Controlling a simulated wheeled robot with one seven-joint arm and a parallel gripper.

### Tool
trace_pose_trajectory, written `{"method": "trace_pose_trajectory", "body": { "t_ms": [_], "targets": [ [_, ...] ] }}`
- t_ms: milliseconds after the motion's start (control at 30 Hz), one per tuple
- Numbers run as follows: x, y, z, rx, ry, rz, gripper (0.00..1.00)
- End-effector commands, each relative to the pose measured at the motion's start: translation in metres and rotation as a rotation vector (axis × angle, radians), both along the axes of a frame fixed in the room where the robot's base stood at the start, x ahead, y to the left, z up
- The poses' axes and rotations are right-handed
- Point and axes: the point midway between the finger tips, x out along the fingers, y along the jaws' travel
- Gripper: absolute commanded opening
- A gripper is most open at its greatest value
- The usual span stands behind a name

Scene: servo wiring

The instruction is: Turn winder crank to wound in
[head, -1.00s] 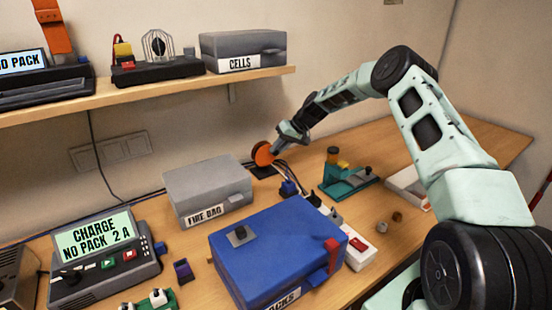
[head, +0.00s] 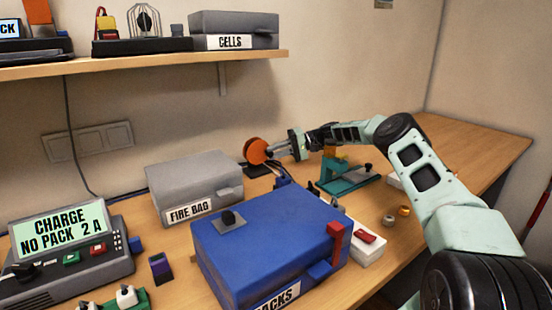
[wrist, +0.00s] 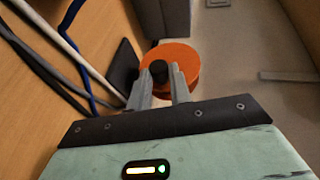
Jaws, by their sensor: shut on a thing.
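The winder is an orange disc (head: 256,151) on a dark base (head: 257,170) at the back of the bench, near the wall. In the wrist view the orange disc (wrist: 182,62) has a black crank knob (wrist: 159,70) in front of it. My gripper (head: 272,151) reaches in from the right at the disc. In the wrist view its two fingers (wrist: 160,80) are shut on the black knob, one at each side. The fingers hide part of the knob and the disc's lower part.
Cables (wrist: 75,55) run beside the winder. The grey fire bag box (head: 195,182) stands to its left and the blue packs box (head: 268,240) in front. A teal press (head: 345,178) is under my arm. The bench's far right is clear.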

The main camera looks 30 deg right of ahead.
Motion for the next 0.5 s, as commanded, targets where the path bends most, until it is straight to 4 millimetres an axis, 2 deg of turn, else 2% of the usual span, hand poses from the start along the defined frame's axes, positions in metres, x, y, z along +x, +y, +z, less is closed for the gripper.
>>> {"method": "trace_pose_trajectory", "body": {
  "t_ms": [33, 500],
  "targets": [
    [-0.0003, -0.0001, -0.0051, 0.012, 0.001, 0.001, 0.00],
    [-0.0003, 0.0003, -0.0039, 0.049, 0.004, 0.000, 0.00]
  ]
}}
